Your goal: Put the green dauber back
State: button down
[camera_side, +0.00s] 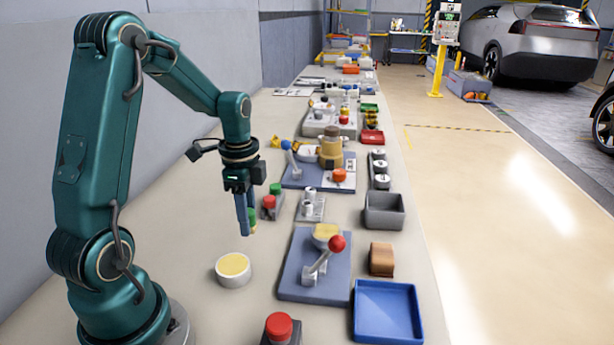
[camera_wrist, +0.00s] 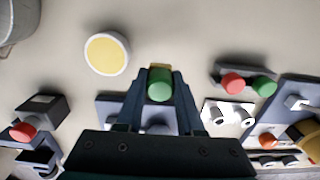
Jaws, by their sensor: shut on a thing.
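My gripper (camera_side: 247,228) is shut on the green dauber (camera_side: 252,214) and holds it above the bench, a little behind and right of the round pot (camera_side: 233,281) in the side view. In the wrist view the dauber's round green top (camera_wrist: 160,86) sits between the two fingers of my gripper (camera_wrist: 160,88). A yellowish part of the dauber shows below the green. The pot has a white wall and a flat yellow top, and it also shows at the upper left in the wrist view (camera_wrist: 107,53). The dauber is apart from the pot.
A blue-grey plate with a red-knobbed lever (camera_side: 337,243) stands right of the pot. A red button box (camera_side: 278,329) is in front. A red and green button box (camera_side: 270,208) is just behind my gripper. A blue tray (camera_side: 387,312), brown block (camera_side: 381,259) and grey bin (camera_side: 384,212) line the right edge.

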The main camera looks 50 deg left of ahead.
aim_at(254, 225)
jog(key=shift+w+d+f, duration=0.3)
jog(key=shift+w+f, duration=0.1)
jog(key=shift+f, duration=1.9)
jog(key=shift+f, duration=0.1)
jog(key=c, duration=0.5)
grip_release()
jog(key=shift+c, duration=0.2)
